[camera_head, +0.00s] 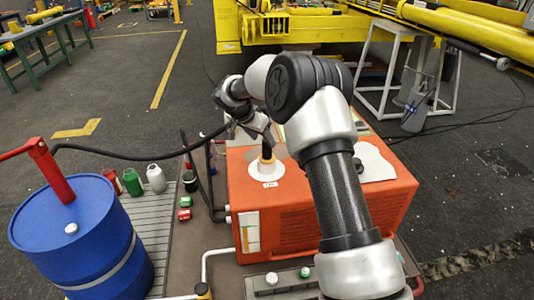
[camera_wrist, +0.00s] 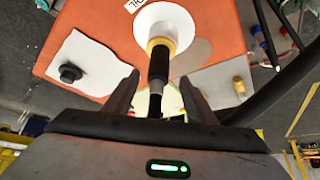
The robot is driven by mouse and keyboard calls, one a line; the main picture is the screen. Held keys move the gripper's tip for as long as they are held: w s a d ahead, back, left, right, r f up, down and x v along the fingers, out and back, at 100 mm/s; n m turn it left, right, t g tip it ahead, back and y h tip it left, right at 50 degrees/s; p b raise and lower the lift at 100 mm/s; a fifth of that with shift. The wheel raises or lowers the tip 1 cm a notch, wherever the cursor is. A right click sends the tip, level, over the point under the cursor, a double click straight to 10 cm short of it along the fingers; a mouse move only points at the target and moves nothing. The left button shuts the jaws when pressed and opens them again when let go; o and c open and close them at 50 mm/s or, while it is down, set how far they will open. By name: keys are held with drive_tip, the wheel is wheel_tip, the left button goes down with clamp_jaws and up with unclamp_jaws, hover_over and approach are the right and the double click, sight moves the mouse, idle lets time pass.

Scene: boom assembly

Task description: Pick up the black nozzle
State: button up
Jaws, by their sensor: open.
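The black nozzle (camera_head: 267,152) stands upright in a white cone-shaped holder (camera_head: 265,177) on top of an orange cabinet. In the wrist view the nozzle (camera_wrist: 159,64) has a yellow collar at its base, and the white holder (camera_wrist: 150,17) lies beyond it. My gripper (camera_wrist: 160,80) is open, with one finger on each side of the nozzle and visible gaps between. In the head view my gripper (camera_head: 259,133) is just above the nozzle and partly covers it.
The orange cabinet (camera_head: 290,222) has a white sheet (camera_head: 374,163) on its top. A blue drum (camera_head: 75,240) with a red pump and a black hose (camera_head: 130,157) stands at left. Green, white and red containers (camera_head: 156,178) stand between drum and cabinet.

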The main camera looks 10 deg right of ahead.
sight(267, 152)
drive_tip(key=x, duration=0.4)
drive_tip(key=shift+w+d+f, duration=0.2)
drive_tip(key=shift+d+f, duration=0.05)
drive_tip(key=shift+d, duration=0.1)
drive_tip(key=shift+r, duration=0.1)
clamp_jaws()
